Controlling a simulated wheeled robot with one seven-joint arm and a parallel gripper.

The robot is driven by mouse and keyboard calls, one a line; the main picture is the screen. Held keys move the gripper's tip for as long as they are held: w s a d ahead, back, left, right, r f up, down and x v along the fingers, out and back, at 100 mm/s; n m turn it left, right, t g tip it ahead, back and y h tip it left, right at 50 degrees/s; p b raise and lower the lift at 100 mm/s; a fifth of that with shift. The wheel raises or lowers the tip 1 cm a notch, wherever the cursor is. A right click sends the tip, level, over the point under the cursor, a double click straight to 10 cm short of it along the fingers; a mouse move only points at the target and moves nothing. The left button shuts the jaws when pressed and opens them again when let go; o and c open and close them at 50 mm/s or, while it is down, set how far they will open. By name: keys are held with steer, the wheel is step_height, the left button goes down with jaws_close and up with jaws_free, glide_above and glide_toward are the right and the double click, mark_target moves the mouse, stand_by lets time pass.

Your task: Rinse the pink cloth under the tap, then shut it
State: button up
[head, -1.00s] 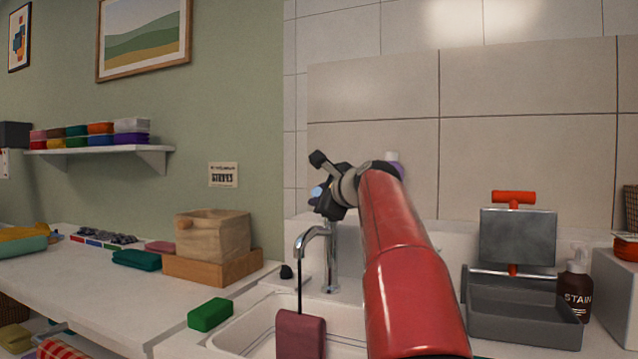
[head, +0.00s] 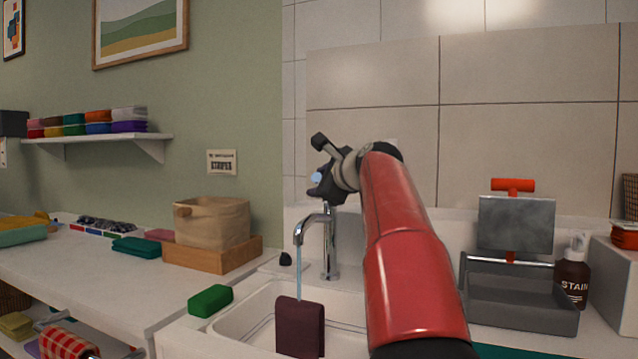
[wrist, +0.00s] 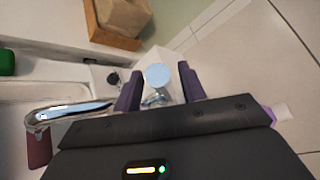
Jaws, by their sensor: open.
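The pink cloth (head: 300,326), dark maroon now, hangs upright at the sink (head: 246,318); its lower part is cut off. A light blue stream falls from the tap (head: 330,245) spout onto or just behind its top. In the wrist view, the cloth (wrist: 38,148) shows at the left below the spout (wrist: 65,112). My gripper (head: 323,182) is above the tap. In the wrist view, my gripper (wrist: 160,88) is open, with a light blue round tap knob (wrist: 157,75) between its purple fingers; I cannot tell if they touch it.
A green block (head: 210,300) lies on the sink's left edge. A beige bin (head: 212,222) in a wooden tray stands on the left counter. A grey basin with a wringer (head: 515,225) and a stain bottle (head: 572,270) stand at the right.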

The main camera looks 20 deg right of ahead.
steer(key=v, duration=0.7)
steer(key=shift+b, duration=0.45)
steer(key=shift+c, duration=0.3)
